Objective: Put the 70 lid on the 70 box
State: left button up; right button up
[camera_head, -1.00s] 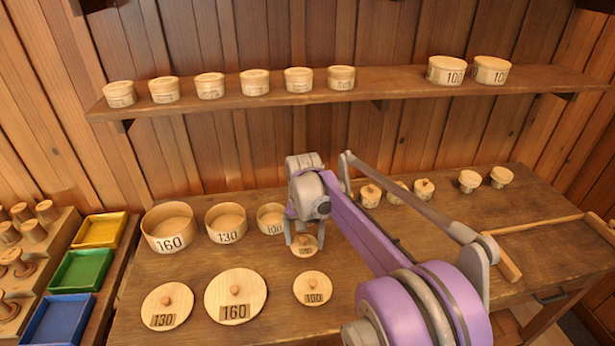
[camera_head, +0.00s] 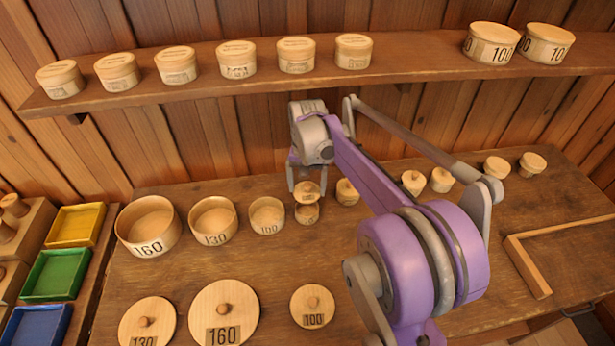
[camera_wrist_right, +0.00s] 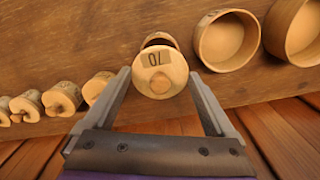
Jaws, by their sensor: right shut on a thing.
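My right gripper (camera_head: 306,186) is shut on the round wooden 70 lid (camera_head: 307,192), with one finger on each side of it. In the right wrist view the lid (camera_wrist_right: 160,84) shows its knob and an upside-down 70 label between the fingers. The small 70 box (camera_head: 307,213) stands on the table below the lid. In the wrist view part of the box's rim (camera_wrist_right: 160,39) shows beyond the lid, so the lid looks slightly off it. I cannot tell whether they touch. My left gripper is not in view.
The open 100 box (camera_head: 267,216), 130 box (camera_head: 213,220) and 160 box (camera_head: 148,226) stand to the left. A small lidded box (camera_head: 347,191) stands close on the right. The 100 lid (camera_head: 312,306) and 160 lid (camera_head: 224,314) lie in front. A shelf (camera_head: 420,76) runs above.

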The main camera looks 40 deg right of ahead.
aim_at(307, 192)
jog(key=shift+s+a+f+b, duration=0.2)
jog(key=shift+f+b, duration=0.2)
jog(key=shift+f, duration=0.25)
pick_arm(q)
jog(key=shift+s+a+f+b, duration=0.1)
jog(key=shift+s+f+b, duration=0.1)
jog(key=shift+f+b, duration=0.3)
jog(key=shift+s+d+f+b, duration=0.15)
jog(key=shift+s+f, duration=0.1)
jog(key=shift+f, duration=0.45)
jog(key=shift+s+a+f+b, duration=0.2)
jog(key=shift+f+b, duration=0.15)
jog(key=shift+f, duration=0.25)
pick_arm(e)
jog(key=shift+d+f, duration=0.1)
jog(key=shift+f, duration=1.75)
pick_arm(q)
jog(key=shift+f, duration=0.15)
pick_arm(e)
jog(key=shift+f, duration=0.2)
jog(key=o, duration=1)
jog(key=shift+r, duration=0.2)
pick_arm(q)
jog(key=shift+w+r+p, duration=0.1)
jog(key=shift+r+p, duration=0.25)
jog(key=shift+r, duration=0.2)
pick_arm(e)
jog(key=shift+r, duration=0.5)
